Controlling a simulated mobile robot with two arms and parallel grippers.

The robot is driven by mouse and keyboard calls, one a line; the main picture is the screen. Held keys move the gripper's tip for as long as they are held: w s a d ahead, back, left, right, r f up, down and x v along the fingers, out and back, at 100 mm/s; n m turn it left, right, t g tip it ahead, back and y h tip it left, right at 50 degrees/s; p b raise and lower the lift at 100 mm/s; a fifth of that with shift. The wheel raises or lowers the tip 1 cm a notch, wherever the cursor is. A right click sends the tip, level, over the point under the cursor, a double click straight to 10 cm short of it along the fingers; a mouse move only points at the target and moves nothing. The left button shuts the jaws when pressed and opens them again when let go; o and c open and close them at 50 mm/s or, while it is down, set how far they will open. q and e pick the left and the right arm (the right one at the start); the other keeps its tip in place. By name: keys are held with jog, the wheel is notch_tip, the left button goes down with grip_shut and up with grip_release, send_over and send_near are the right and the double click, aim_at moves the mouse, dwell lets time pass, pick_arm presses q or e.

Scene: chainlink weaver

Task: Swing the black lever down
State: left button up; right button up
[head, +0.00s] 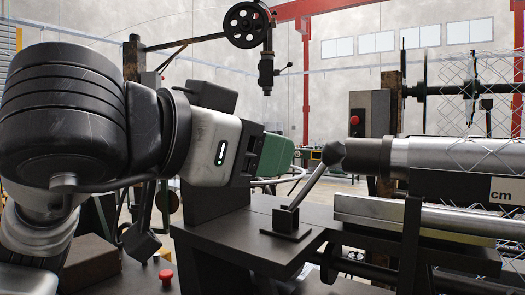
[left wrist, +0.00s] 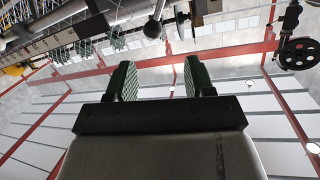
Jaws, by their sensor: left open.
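The black lever (head: 311,183) rises from a small square block on the dark machine table. It leans up and to the right, with a faceted knob at its top. My left gripper (head: 279,156) comes in from the left, its green fingers just left of the knob and apart from it in the head view. In the left wrist view my left gripper (left wrist: 161,80) has its two green padded fingers spread with nothing between them. A dark round knob (left wrist: 152,28), seemingly the lever's, shows beyond the fingertips, roughly in line with the gap. My right gripper is out of view.
A metal roller (head: 440,153) with wire mesh (head: 480,95) stands right of the lever. The dark table (head: 240,235) lies below my left gripper. A spoked handwheel (head: 247,25) is above. A red button (head: 166,276) sits at the lower left.

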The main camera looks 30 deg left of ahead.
pick_arm(q)
jog(key=b+v, duration=0.1)
jog(key=v, duration=0.8)
jog(key=shift+s+b, duration=0.25)
jog(key=shift+b, duration=0.1)
